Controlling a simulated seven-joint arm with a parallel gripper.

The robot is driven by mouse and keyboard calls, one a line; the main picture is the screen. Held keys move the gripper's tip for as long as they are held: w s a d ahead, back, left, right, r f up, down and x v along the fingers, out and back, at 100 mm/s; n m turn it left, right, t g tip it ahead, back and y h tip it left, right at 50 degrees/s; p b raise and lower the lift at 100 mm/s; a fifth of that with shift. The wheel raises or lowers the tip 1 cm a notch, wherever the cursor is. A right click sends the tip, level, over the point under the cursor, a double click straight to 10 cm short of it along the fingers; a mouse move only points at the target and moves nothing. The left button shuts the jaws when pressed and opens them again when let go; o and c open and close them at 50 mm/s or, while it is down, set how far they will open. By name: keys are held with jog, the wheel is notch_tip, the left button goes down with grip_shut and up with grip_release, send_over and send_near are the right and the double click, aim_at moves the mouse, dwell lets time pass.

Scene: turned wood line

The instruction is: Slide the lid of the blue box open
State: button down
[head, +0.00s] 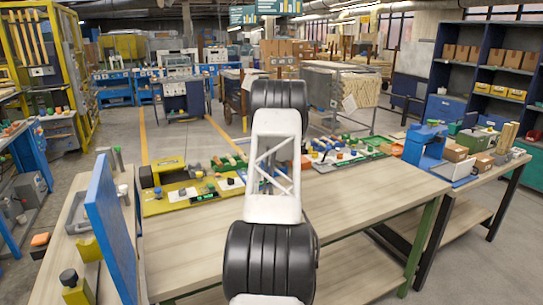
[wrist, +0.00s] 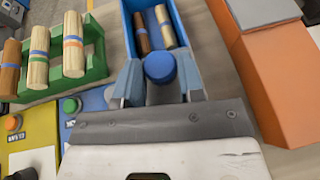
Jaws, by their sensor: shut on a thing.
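The blue box (wrist: 131,32) is at the top middle of the wrist view. Its far part is uncovered, and two turned wood pieces (wrist: 164,25) with coloured bands lie inside. A round blue knob (wrist: 160,66) stands at the near end of that opening. My gripper (wrist: 160,76) is shut on the knob, one finger on each side. The lid's panel is mostly hidden below the knob and behind my gripper. In the head view my own arm covers the gripper and the box.
In the wrist view, a green rack (wrist: 95,62) with banded wood pieces stands left of the box, and an orange block (wrist: 270,85) stands to the right. In the head view, the front of the wooden table (head: 370,205) is clear. A blue upright panel (head: 110,225) stands at left.

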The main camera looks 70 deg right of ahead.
jog(key=c, duration=0.7)
grip_release()
jog(key=shift+c, duration=0.2)
jog(key=shift+s+a+r, duration=0.1)
jog(key=shift+a, duration=0.05)
jog(key=shift+v, duration=3.7)
